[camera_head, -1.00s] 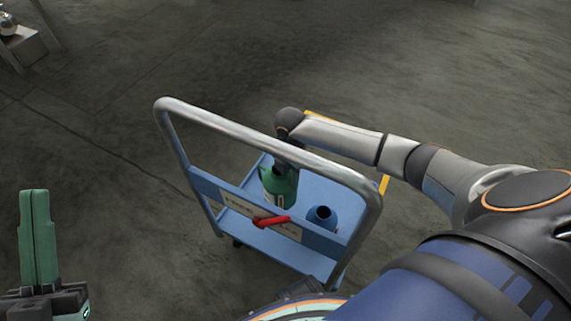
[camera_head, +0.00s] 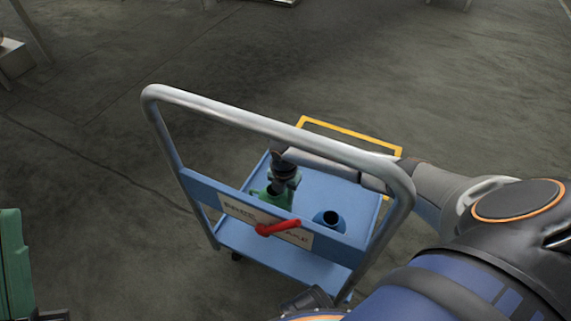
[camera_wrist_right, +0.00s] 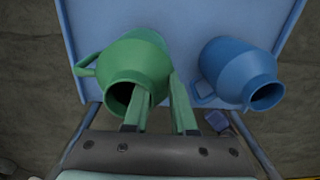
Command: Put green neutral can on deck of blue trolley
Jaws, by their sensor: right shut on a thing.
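The green can (camera_head: 272,196) is over the deck (camera_head: 340,190) of the blue trolley, behind the handle end. It also shows in the right wrist view (camera_wrist_right: 138,62), mouth towards the camera. My right gripper (camera_wrist_right: 160,92) is shut on the can at its mouth, one finger inside the opening and one outside. In the head view this gripper (camera_head: 285,182) is partly hidden by its arm and the handle. Whether the can's base touches the deck is hidden. Only part of my left gripper (camera_head: 14,268) shows at the left edge; its jaw opening cannot be seen.
A blue can (camera_head: 330,219) stands on the deck to the right of the green can, with a gap between them. The silver push handle (camera_head: 270,131) arches in front. A red lever (camera_head: 278,228) sits on the front panel. A yellow frame (camera_head: 350,132) is behind the deck.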

